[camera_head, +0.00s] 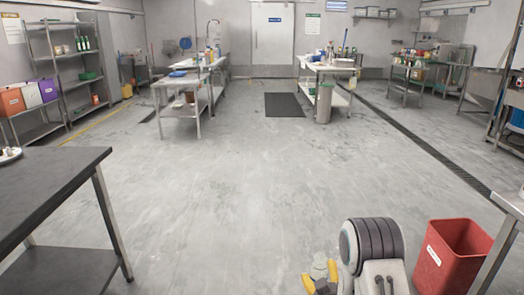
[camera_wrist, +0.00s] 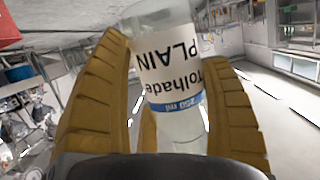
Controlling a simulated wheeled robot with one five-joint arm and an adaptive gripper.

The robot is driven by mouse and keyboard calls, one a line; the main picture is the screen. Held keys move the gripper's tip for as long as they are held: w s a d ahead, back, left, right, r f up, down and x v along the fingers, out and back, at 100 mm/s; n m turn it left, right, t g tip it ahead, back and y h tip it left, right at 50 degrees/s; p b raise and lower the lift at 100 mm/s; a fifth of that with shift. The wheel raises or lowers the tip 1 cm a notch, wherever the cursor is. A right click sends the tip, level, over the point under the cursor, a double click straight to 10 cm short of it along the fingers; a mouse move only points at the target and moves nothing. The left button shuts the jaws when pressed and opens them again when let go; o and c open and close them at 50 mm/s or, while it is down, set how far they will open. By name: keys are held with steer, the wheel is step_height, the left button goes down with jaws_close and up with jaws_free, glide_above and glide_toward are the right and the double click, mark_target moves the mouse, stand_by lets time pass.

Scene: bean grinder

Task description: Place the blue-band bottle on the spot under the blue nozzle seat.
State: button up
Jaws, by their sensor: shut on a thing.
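The blue-band bottle (camera_wrist: 172,60) is clear, with a white label and a blue strip reading 250 ml. Its label text is upside down in the wrist view. My gripper (camera_wrist: 163,52) has its two ribbed yellow fingers on either side of the bottle, shut on it. In the head view my gripper (camera_head: 321,280) is low in the picture, right of the middle, partly cut off by the bottom edge. A small clear shape between the fingers there looks like the bottle. I cannot make out the blue nozzle seat or the spot under it in either view.
A dark-topped table (camera_head: 45,185) stands at the near left. A red bin (camera_head: 452,255) is right of my arm, beside a table edge (camera_head: 510,205). Two cluttered worktables (camera_head: 185,80) (camera_head: 330,68) stand farther back. The floor between is open, with a dark mat (camera_head: 284,105).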

step_height(320, 180, up, 22)
steer(key=p, duration=2)
steer(key=shift+f, duration=0.1)
